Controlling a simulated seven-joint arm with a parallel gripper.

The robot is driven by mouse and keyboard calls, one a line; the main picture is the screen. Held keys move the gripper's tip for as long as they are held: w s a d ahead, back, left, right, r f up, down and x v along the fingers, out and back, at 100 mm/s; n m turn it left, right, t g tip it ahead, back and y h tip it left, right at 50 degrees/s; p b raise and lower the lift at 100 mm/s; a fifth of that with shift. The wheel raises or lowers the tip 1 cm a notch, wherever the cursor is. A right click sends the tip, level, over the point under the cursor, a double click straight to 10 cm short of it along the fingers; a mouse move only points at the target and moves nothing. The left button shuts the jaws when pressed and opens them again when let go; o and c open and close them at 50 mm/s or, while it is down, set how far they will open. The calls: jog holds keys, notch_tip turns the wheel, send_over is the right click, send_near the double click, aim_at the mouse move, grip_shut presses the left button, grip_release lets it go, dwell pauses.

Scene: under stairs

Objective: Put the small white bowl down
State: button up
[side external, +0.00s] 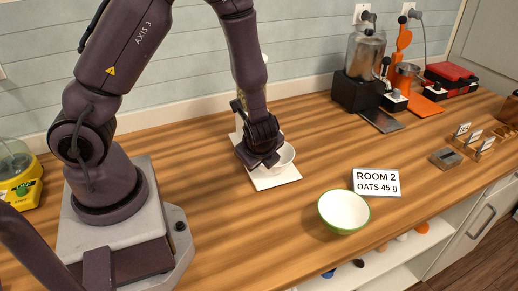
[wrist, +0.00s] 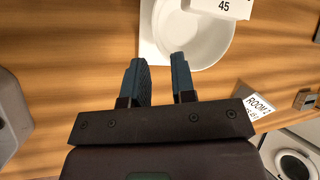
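The small white bowl (side external: 284,157) appears to rest on a thin white square plate (side external: 280,181). My gripper (side external: 262,158) is low over the plate, at the bowl's left side, and hides part of it. In the wrist view the bowl (wrist: 205,38) looks empty, with the plate (wrist: 146,45) showing at its left. My gripper (wrist: 157,68) has its two fingers apart with a clear gap. The right finger overlaps the bowl's near-left rim; the left finger is outside it. I cannot tell whether either finger touches the bowl.
A green-rimmed bowl (side external: 344,211) and a sign reading "ROOM 2 OATS 45 g" (side external: 377,183) stand to the right. A blender (side external: 364,68) stands at the back. Bare wood lies between.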

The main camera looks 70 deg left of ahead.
jog(key=s+d+r+n+t+h, duration=0.1)
jog(key=s+d+r+n+h, duration=0.1)
jog(key=r+n, duration=0.3)
jog(key=s+d+r+n+t+h, duration=0.1)
jog(key=s+r+n, duration=0.3)
jog(key=r, duration=0.8)
jog(key=s+d+r+n+t+h, duration=0.1)
jog(key=s+d+r+n+h, duration=0.2)
jog(key=s+r+n, duration=0.2)
notch_tip(320, 180, up, 4)
jog(key=shift+d+f+n+h, duration=0.25)
jog(key=shift+d+n+h, duration=0.05)
jog(key=shift+d, duration=0.05)
